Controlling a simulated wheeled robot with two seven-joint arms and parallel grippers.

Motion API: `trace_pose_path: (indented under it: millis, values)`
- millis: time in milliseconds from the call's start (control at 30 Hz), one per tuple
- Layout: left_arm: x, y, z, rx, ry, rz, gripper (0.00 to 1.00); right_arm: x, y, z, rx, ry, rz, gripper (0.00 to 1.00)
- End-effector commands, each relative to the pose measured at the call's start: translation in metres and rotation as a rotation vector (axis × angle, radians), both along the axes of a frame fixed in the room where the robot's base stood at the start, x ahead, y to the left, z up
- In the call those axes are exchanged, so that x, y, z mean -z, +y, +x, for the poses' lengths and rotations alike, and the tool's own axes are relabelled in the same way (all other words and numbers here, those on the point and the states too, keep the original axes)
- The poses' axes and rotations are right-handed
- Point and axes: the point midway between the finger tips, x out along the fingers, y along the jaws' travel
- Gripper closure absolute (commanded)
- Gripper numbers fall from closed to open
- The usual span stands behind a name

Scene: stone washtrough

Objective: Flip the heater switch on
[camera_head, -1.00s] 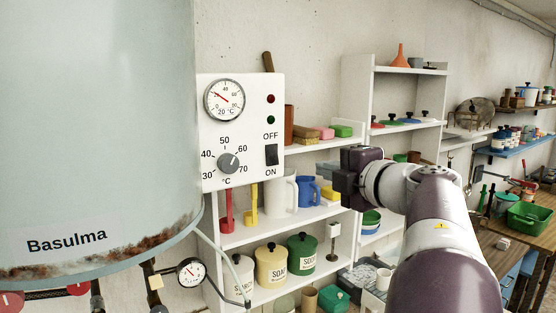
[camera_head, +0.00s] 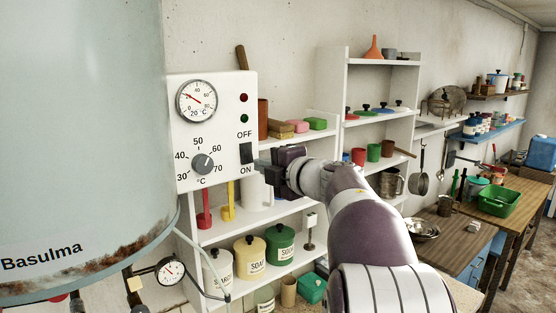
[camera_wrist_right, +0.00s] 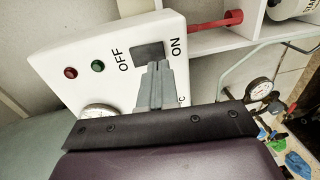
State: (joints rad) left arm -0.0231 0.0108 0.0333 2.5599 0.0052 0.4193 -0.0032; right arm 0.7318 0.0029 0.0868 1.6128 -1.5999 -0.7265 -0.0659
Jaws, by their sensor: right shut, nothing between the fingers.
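The heater switch (camera_head: 246,153) is a dark rocker on the white control panel (camera_head: 222,90), between the OFF label above and the ON label below. It also shows in the right wrist view (camera_wrist_right: 147,51), its edge partly covered by my fingertips. My right gripper (camera_head: 261,165) is just right of the switch in the head view, its fingers shut and empty. In the right wrist view the grey fingertips (camera_wrist_right: 157,66) overlap the switch edge; I cannot tell whether they touch it. Which way the rocker is tilted is unclear. My left gripper is out of view.
The panel also has a dial thermometer (camera_head: 197,101), a temperature knob (camera_head: 203,164), a dark red lamp (camera_head: 244,98) and a dark green lamp (camera_head: 244,119). The large pale boiler (camera_head: 80,130) stands left. White shelves (camera_head: 318,137) with pots and tins stand behind my right arm.

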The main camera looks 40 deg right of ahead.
Motion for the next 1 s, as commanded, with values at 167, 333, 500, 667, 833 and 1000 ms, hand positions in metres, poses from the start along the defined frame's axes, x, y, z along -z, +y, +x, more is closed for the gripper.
trace_pose_path:
  millis: [167,333,500,667,833,1000]
  values:
    - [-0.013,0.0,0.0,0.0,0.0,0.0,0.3,0.001,0.0,0.027,-0.001,-0.001,0.001,1.0]
    - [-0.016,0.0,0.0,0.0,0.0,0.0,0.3,0.004,0.0,0.037,0.001,-0.001,0.0,1.0]
    - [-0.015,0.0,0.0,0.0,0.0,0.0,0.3,0.005,0.0,0.038,0.002,-0.001,0.0,1.0]
    - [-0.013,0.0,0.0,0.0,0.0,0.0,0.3,0.006,0.0,0.038,0.001,-0.003,0.0,1.0]
    - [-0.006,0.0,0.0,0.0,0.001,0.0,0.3,0.005,0.0,0.04,0.001,-0.025,-0.001,1.0]
    - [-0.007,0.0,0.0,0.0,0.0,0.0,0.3,0.005,0.0,0.04,0.001,-0.024,-0.001,1.0]
